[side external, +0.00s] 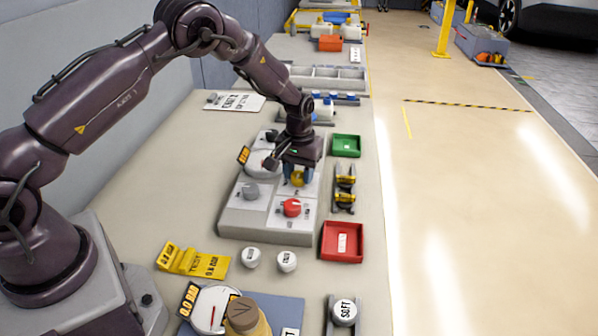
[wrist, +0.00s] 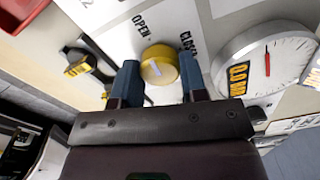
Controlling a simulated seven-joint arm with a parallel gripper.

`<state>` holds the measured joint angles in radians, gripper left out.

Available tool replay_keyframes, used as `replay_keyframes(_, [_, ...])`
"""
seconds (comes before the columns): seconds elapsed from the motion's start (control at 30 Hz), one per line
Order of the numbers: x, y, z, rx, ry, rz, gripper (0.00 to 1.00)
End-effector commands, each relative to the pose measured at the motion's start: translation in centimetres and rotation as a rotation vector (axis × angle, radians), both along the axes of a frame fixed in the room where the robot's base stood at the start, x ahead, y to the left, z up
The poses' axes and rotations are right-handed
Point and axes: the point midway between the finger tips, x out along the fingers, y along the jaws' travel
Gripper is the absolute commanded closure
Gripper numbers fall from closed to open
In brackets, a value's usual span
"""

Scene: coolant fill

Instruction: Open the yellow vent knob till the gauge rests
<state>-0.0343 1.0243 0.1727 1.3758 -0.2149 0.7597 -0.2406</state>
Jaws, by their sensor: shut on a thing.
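The yellow vent knob (wrist: 158,66) sits on a grey-white panel between OPEN and CLOSED labels. A white mark on its face points down and left in the wrist view. My gripper (wrist: 160,82) is shut on the knob, with one blue-grey finger on each side. In the side view my gripper (side external: 298,172) reaches down onto the knob (side external: 298,180), partly hiding it. The panel's round white gauge (wrist: 265,62) shows a red needle and a yellow-on-black display. Its reading is too small to be sure of.
A green tray (side external: 346,146) and a red tray (side external: 358,242) stand to the right. A second gauge (side external: 211,310) and a tan-topped container (side external: 243,316) are in front.

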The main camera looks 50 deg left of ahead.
Motion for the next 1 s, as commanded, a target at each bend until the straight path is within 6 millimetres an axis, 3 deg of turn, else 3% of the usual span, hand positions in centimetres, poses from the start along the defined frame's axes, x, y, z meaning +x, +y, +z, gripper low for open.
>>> replay_keyframes(0.17, [0.0,0.0,0.1,-0.001,0.002,-0.001,0.84])
replay_keyframes(0.2, [0.0,0.0,0.1,-0.001,0.002,-0.001,0.58])
replay_keyframes(0.3, [0.0,0.0,0.1,0.000,0.001,-0.001,0.35])
replay_keyframes(0.67, [0.0,0.0,0.6,0.000,-0.001,-0.002,0.35])
replay_keyframes(0.77, [0.1,0.0,1.9,0.001,-0.004,-0.002,0.35])
replay_keyframes(1.0, [0.1,0.0,7.1,0.001,-0.005,-0.001,0.35])
